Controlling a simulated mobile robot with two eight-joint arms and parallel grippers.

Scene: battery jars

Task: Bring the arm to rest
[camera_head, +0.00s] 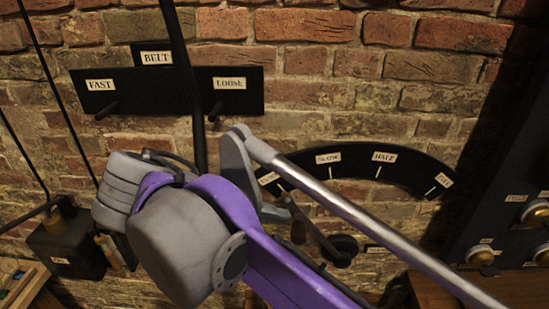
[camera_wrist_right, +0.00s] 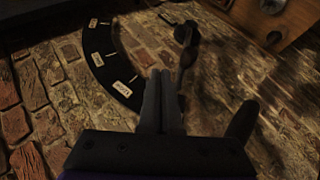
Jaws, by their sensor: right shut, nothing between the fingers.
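My right gripper shows in the right wrist view (camera_wrist_right: 162,74), its two grey fingers together with nothing between them. In the head view my grey and purple right arm crosses the middle in front of the brick wall, and its links largely hide the gripper. Behind it is a black curved scale (camera_head: 345,158) with white labels, among them SLOW and HALF. The scale also shows in the right wrist view (camera_wrist_right: 104,57), left of the fingers. A lever with a dark hub (camera_head: 343,250) sits below the scale. I cannot tell whether the fingers touch the lever. My left gripper is not seen.
A black board (camera_head: 165,92) labelled FAST, BELT and LOOSE hangs on the wall at upper left, with pegs and a dark vertical bar. A dark box (camera_head: 66,245) is at lower left. A dark panel with brass knobs (camera_head: 480,256) stands at right.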

